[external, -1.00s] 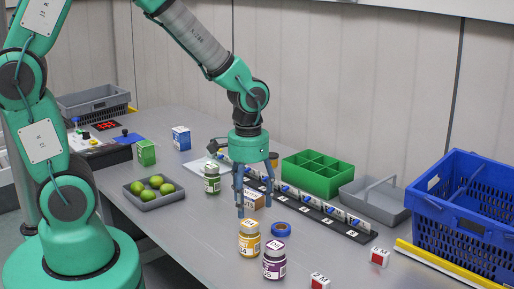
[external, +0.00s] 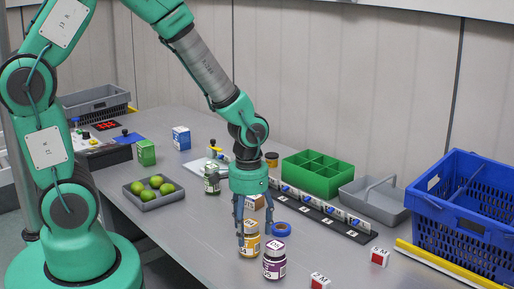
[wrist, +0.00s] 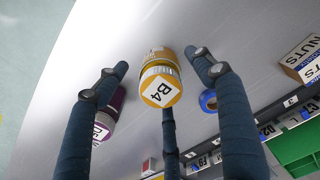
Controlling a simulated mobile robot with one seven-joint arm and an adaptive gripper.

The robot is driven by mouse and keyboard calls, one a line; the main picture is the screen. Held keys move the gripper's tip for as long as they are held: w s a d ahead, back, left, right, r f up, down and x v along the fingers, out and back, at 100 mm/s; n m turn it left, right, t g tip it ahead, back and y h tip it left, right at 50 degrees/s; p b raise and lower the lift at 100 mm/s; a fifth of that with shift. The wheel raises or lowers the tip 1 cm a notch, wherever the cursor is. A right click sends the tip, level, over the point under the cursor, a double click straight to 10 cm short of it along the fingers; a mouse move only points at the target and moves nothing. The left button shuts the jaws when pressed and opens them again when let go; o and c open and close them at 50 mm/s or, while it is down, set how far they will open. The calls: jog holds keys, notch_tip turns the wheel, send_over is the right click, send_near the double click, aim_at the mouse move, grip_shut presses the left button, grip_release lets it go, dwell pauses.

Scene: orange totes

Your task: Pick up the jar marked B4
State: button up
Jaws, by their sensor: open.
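The jar marked B4 (wrist: 160,88) has a yellow lid with a white label on top. It stands upright on the table, and the yellow jar (external: 249,250) in the external view matches it. My gripper (external: 253,230) points down over this jar with its fingers spread. In the wrist view my gripper (wrist: 157,64) is open, with the jar between the fingers and one finger partly under its lower edge in the picture. I cannot tell whether any finger touches it. The jar's lid is partly hidden by a finger in the external view.
A purple jar (external: 274,262) stands close beside the yellow jar. A blue tape roll (external: 281,229) lies just behind, near a small brown box (external: 255,202). A dark labelled rail (external: 325,215) runs behind. A green divided bin (external: 317,172) and blue crate (external: 465,215) stand further right.

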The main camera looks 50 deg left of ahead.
aim_at(249, 242)
dwell(0.3)
jog(key=shift+f+b, duration=0.85)
jog(key=shift+f, duration=1.75)
jog(key=shift+c, duration=0.5)
jog(key=c, duration=1.5)
jog(key=shift+o, duration=0.2)
jog(key=shift+r, duration=0.2)
